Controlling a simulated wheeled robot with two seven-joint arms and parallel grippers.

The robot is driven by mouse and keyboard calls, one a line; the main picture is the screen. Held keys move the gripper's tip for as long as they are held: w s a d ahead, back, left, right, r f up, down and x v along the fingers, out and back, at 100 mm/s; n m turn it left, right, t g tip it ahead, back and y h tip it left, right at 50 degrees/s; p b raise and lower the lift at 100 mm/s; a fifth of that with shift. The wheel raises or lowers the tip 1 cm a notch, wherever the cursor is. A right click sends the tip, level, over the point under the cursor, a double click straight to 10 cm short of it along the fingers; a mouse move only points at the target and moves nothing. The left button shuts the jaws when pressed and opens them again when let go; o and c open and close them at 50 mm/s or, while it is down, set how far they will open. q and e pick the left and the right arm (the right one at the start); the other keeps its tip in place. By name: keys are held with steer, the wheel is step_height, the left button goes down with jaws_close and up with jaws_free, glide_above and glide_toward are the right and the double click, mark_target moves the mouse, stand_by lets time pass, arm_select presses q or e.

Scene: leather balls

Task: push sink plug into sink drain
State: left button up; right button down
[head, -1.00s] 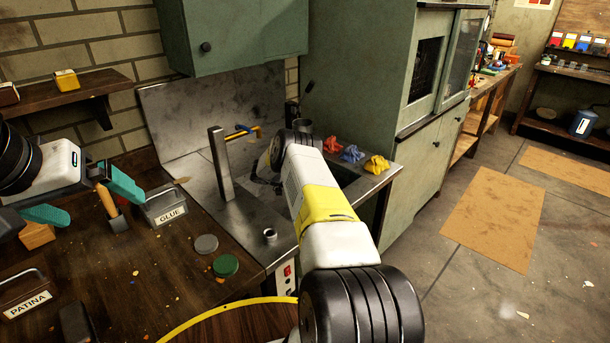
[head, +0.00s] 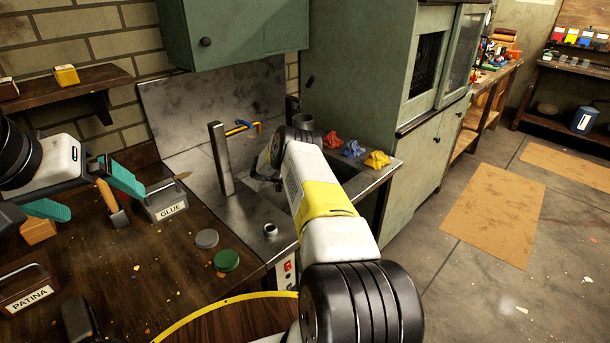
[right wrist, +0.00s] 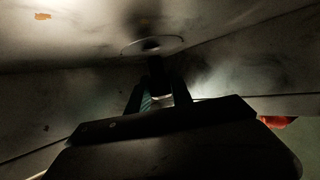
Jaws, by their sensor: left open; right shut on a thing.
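In the right wrist view my right gripper (right wrist: 160,98) reaches into the dim sink basin (right wrist: 75,85), its fingers shut on a small dark piece, taken as the sink plug (right wrist: 156,67). The plug's far end overlaps the round drain (right wrist: 132,46) in this view; I cannot tell whether it touches or sits inside. In the head view the metal sink (head: 340,168) is partly covered by my right arm, which hides the plug, drain and right fingertips. My left gripper (head: 88,196) is open with teal fingers over the wooden bench, away from the sink.
A glue box (head: 166,204), a patina box (head: 27,290), a green lid (head: 227,260) and a grey disc (head: 207,239) are on the bench. A hammer (head: 112,204) is near my left gripper. The faucet post (head: 221,160) stands left of the basin. Crumpled cloths (head: 353,149) lie on the rim.

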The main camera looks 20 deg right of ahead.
steer(key=shift+f, duration=1.35)
stand_by(1.1)
steer(key=shift+s+f, duration=0.3)
steer(key=shift+f, duration=0.3)
steer(key=shift+w+r, duration=0.2)
steer(key=shift+r, duration=0.35)
steer(key=shift+r, duration=0.65)
steer(key=shift+w, duration=0.1)
stand_by(0.7)
steer(key=shift+f, duration=0.6)
stand_by(1.0)
steer(key=shift+s+f, duration=0.25)
steer(key=shift+f, duration=0.35)
steer(key=shift+w+r, duration=0.1)
steer(key=shift+r, duration=0.35)
stand_by(0.3)
